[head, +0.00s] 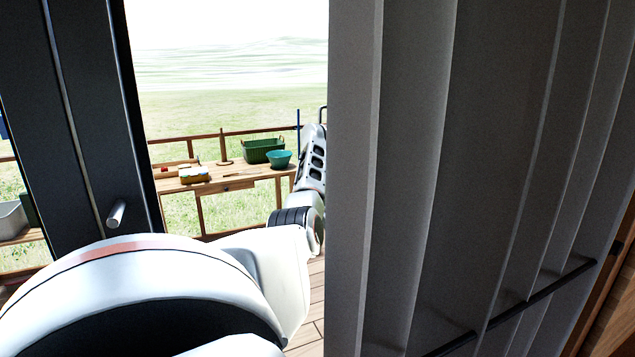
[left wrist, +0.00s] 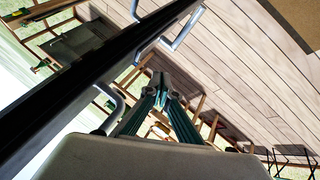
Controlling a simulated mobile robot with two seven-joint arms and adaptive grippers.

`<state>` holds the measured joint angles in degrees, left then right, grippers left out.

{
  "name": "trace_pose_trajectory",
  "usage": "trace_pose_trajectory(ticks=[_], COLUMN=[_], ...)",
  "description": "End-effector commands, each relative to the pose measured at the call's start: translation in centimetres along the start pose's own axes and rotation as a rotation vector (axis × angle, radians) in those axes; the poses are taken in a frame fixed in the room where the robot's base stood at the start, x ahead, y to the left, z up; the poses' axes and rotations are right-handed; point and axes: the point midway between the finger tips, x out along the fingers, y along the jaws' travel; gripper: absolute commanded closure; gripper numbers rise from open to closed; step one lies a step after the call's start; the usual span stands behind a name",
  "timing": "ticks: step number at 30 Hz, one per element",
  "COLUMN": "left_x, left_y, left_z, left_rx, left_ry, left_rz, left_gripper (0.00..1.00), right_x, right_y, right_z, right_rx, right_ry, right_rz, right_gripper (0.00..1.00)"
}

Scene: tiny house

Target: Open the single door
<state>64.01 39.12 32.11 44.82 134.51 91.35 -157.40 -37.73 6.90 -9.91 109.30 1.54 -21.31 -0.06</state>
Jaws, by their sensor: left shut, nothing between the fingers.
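The dark-framed door (head: 85,120) stands at the left of the head view, with a short metal handle end (head: 116,213) on it. An open gap to the outdoors lies right of it, and my left arm reaches through. In the left wrist view the door's dark edge (left wrist: 85,85) runs diagonally, with a silver bar handle (left wrist: 182,30) on one side and another handle (left wrist: 116,105) on the other. My left gripper (left wrist: 163,82) is shut and empty, beside the door edge and apart from the upper handle. In the head view its fingers are mostly hidden. My right gripper is out of view.
A grey ribbed panel (head: 430,150) fills the right of the head view, close to my arm. Beyond the gap is a wooden deck with a railing and a table (head: 230,182) bearing a green basket (head: 263,151) and a teal bowl (head: 280,159).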

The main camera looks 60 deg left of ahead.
Motion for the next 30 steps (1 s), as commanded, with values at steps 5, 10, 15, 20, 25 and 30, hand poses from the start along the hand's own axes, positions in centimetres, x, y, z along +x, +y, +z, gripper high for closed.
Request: trace_pose_trajectory(ticks=[5, 10, 15, 20, 25, 30], left_x=[-1.4, -4.2, -7.5, -10.1, -11.5, -11.9], left_y=[0.0, 0.1, 0.0, 0.0, -0.1, 0.0], left_z=[-0.1, -0.1, 0.0, -0.1, 0.0, 0.1], left_rx=[0.0, 0.0, -0.001, -0.001, 0.0, 0.001], left_ry=[0.003, 0.004, 0.003, 0.003, 0.001, 0.0], left_rz=[0.001, 0.002, 0.003, 0.001, 0.0, 0.0], left_gripper=[1.0, 1.0, 1.0, 1.0, 1.0, 1.0], right_x=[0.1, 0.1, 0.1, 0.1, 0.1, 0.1], right_y=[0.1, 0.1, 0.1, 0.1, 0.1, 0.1], right_z=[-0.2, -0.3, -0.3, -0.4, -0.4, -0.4], right_rx=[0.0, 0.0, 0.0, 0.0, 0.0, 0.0], right_ry=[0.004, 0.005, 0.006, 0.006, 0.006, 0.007], right_rz=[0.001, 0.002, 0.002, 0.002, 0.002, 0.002], right_gripper=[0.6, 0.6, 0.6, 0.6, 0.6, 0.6])
